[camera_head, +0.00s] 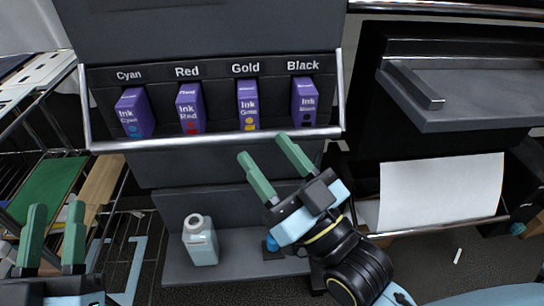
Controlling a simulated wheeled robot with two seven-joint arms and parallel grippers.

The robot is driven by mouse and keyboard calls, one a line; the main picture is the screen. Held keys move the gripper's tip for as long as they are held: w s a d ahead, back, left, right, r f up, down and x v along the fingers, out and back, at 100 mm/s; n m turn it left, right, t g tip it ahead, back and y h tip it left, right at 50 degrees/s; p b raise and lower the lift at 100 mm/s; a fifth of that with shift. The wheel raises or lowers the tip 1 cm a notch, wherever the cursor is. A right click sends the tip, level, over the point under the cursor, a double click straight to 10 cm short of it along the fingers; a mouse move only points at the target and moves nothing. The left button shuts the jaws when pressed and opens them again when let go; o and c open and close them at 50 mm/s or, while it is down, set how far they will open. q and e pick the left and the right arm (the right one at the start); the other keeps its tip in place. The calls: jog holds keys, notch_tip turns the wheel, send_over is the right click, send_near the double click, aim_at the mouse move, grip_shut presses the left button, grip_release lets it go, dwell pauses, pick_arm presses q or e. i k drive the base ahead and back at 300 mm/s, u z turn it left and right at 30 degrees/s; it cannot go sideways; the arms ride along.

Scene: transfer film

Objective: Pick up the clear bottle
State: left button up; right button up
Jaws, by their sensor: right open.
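The clear bottle (201,243), pale and translucent with an open round mouth, stands upright on the low grey shelf (240,259) under the ink rack. My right gripper (263,151) is open and empty, with its green fingers pointing up-left in front of the panel below the ink boxes. It is above and to the right of the bottle and apart from it. My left gripper (53,228) is at the lower left with its two green fingers pointing up and a gap between them. It is left of the bottle and holds nothing I can see.
Purple ink boxes, such as the red one (190,108), stand in the labelled rack behind a metal rail (215,138). A small blue object (272,243) is partly hidden by my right gripper. A printer with white paper (441,192) is right. A wire rack (75,150) is left.

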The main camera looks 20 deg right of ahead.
aim_at(199, 239)
jog(key=z, duration=2.1)
jog(key=k, duration=1.45)
jog(key=u, duration=2)
jog(key=i, duration=0.5)
jog(key=z, duration=0.05)
